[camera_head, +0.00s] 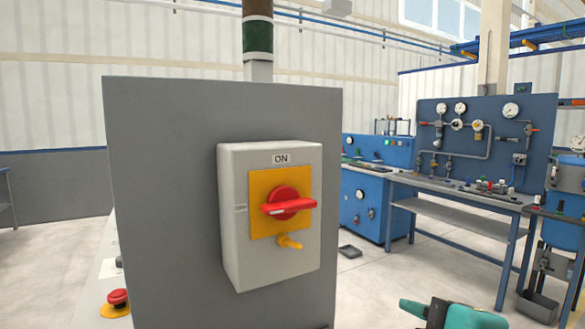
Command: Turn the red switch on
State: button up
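The red switch (287,204) is a rotary knob with a bar handle on a yellow square plate (262,226). Its handle lies about level, pointing left and right. The plate is on the front of a light grey box (238,268), which is fixed to a dark grey panel. An "ON" label (280,159) is above the knob, and a small unreadable label is left of it. A teal and green part, seemingly my gripper (412,307), shows at the bottom right edge, cut off and apart from the switch. I cannot see both fingers.
A small yellow peg (289,242) sticks out below the knob. A red push button (118,298) is at the lower left. Behind on the right stands a blue workbench (460,192) with gauges. The space in front of the box looks clear.

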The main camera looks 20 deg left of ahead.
jog(key=s+a+r+n+y+p, duration=0.2)
jog(key=a+r+n+p, duration=0.1)
jog(key=r, duration=0.2)
jog(key=s+a+r+n+y+p, duration=0.1)
jog(key=a+r+n+y+p, duration=0.15)
jog(key=r, duration=0.35)
jog(key=n+p, duration=0.1)
jog(key=p, duration=0.7)
send_near(294, 209)
jog(key=x, duration=0.9)
jog(key=shift+r, duration=0.1)
jog(key=shift+w+a, duration=0.4)
jog(key=shift+a, duration=0.1)
grip_shut()
